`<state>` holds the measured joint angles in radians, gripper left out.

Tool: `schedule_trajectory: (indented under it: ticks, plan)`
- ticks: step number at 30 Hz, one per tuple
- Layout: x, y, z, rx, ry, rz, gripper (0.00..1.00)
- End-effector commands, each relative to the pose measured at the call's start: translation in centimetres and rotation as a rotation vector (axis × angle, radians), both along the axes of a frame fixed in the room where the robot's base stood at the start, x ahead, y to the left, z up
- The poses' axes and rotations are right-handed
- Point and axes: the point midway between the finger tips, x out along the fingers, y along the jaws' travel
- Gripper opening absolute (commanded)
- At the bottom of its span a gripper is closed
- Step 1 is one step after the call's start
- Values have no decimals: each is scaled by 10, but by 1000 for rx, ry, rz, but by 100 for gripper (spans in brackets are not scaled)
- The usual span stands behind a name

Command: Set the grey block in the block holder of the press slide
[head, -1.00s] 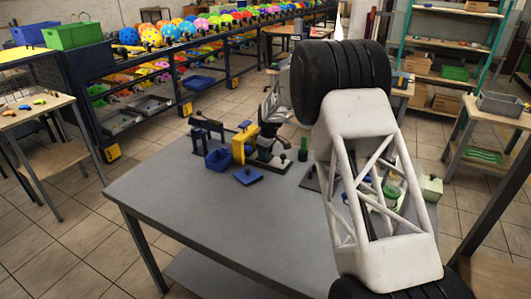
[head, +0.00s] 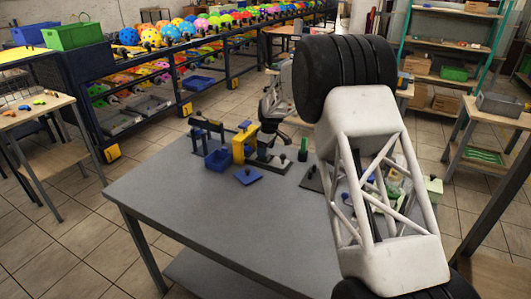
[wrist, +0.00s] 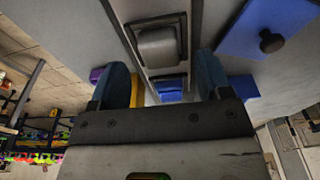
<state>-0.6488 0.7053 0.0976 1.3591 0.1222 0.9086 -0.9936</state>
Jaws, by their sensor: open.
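In the wrist view a grey block (wrist: 158,47) with a rounded front lies between the dark rails of the press slide (wrist: 141,72). It appears to sit in the block holder, but how fully it is seated I cannot tell. My gripper (wrist: 163,78) is open, with its two dark blue fingers apart and nothing between them; the block shows past the gap. In the head view my gripper is small and dark above the slide's base, beside the yellow press frame (head: 240,145), and the block is hard to make out there.
A green cylinder (head: 303,149) stands right of the press. The table's front left is clear. My arm hides part of the right side.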

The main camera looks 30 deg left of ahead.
Motion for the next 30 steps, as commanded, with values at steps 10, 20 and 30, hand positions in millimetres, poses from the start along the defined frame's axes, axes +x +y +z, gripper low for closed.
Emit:
schedule_trajectory:
  ticks: [10,20,30]
  plan:
    - [0,-5,42,0,1,0,71]
    - [0,-7,54,-1,1,0,71]
    - [0,-7,54,-1,1,0,71]
